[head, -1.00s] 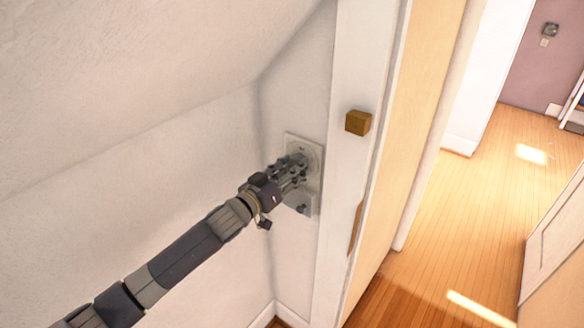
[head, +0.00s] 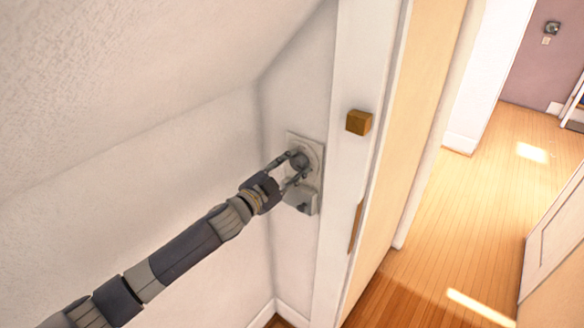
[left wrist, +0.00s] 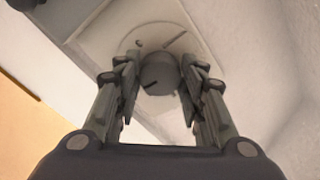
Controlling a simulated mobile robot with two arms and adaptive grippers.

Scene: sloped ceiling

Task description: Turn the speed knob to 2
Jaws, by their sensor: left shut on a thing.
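The speed knob (head: 299,160) is a round grey knob on a pale wall plate (head: 314,142). My left gripper (head: 294,168) reaches it from the left, with one finger on each side. In the left wrist view the knob (left wrist: 160,72) sits between the two fingertips of the left gripper (left wrist: 158,78), which is shut on it. A dark pointer line shows on the knob's face, slanting toward the lower left. A mark and a short line show on the round dial behind it. I cannot read any numbers. My right gripper is not in view.
A grey box-like part (head: 303,204) sits low on the same plate. A white door frame (head: 335,230) with a wooden block (head: 358,122) stands just right. The sloped ceiling (head: 150,70) comes down above my arm. Open wooden floor (head: 470,215) lies at right.

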